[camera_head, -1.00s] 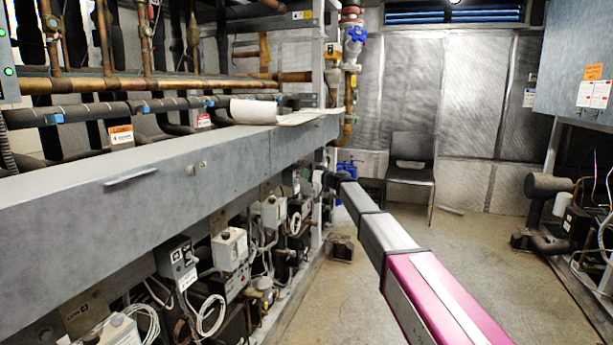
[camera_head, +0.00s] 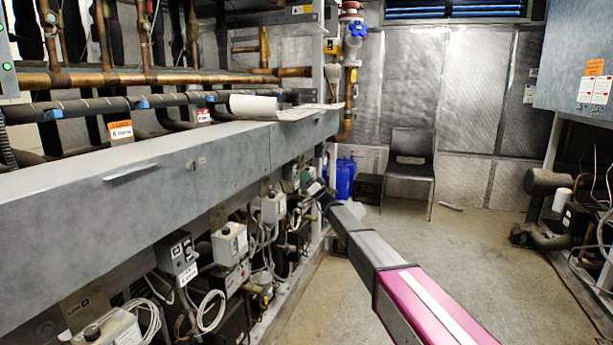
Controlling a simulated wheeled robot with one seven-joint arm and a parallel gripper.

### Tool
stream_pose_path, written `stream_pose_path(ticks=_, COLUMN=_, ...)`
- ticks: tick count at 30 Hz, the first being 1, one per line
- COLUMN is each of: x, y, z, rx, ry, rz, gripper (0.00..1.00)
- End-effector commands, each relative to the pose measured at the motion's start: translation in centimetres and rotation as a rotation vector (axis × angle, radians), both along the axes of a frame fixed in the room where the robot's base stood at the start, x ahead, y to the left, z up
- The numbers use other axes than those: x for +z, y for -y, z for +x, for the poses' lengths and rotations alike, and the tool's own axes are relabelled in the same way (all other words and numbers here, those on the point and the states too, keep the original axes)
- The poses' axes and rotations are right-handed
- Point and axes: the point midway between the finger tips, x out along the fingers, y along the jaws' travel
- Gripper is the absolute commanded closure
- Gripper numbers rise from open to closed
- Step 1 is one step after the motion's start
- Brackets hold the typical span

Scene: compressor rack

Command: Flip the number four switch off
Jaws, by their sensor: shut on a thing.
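A row of grey switch boxes with knobs runs under the long grey beam: one at the near lower left (camera_head: 107,328), one further along (camera_head: 229,243), a third beyond it (camera_head: 273,208). A smaller, partly hidden box (camera_head: 305,178) comes fourth along the row. No number can be read on any of them. My gripper (camera_head: 317,189) is at the far end of my arm, small and dark, right beside this fourth box. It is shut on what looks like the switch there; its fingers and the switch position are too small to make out.
The grey beam (camera_head: 150,180) overhangs the boxes, with papers (camera_head: 255,106) on top. Cables and compressors crowd below. A black chair (camera_head: 410,165) and a blue container (camera_head: 345,178) stand at the back. Machinery (camera_head: 550,210) lines the right.

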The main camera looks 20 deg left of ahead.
Motion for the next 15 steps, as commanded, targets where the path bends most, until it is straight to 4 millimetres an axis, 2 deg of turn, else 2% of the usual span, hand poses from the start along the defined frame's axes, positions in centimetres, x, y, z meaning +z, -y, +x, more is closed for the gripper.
stream_pose_path(ticks=6, x=-0.42, y=-0.25, z=0.06, rx=0.001, ry=0.006, rz=0.095, gripper=1.00)
stream_pose_path(ticks=15, x=-0.56, y=-0.28, z=0.01, rx=0.001, ry=0.011, rz=0.141, gripper=1.00)
